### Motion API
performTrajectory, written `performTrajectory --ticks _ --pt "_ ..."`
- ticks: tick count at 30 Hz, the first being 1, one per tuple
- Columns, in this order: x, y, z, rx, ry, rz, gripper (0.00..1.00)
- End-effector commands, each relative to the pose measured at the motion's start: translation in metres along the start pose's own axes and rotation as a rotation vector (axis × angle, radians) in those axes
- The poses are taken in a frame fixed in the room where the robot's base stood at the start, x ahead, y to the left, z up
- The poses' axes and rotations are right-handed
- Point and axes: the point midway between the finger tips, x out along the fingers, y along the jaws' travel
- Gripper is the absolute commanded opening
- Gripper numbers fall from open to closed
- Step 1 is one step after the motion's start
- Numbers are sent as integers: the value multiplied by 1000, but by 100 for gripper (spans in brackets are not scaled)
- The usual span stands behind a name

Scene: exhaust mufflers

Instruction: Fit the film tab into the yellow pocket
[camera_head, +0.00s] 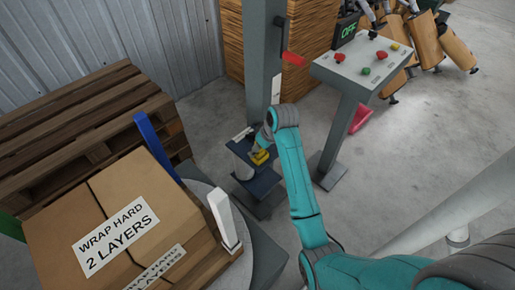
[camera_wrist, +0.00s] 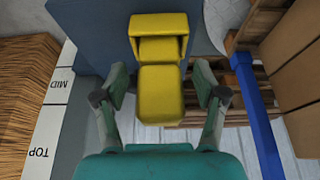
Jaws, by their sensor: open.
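In the wrist view, the yellow pocket (camera_wrist: 159,22) is a square-edged yellow frame against a dark blue plate (camera_wrist: 85,25). A rounded yellow block (camera_wrist: 160,92), which may be the film tab, lies directly below the pocket's opening. I cannot tell whether its upper end is inside the pocket or only against it. My gripper (camera_wrist: 160,80) is open, one finger on each side of the block, with gaps on both sides. In the head view, my gripper (camera_head: 264,140) is at the small dark platform (camera_head: 265,182), just above a small yellow part (camera_head: 260,157); details there are too small to tell.
A carton (camera_head: 125,200) with a blue upright (camera_head: 155,145) and a white upright (camera_head: 224,218) is at the left. Floor in front right is partly clear.

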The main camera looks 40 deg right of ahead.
Motion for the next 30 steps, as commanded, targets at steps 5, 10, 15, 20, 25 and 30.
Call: performTrajectory --ticks 5,10,15,20,25,30 --pt "0 0 0 0 0 0 33" --pt "0 0 0 0 0 0 6" --pt "0 0 0 0 0 0 6" --pt "-8 0 -4 -1 1 1 6" --pt "-35 0 -16 -2 4 2 6" --pt "-64 0 -28 -1 4 2 6"
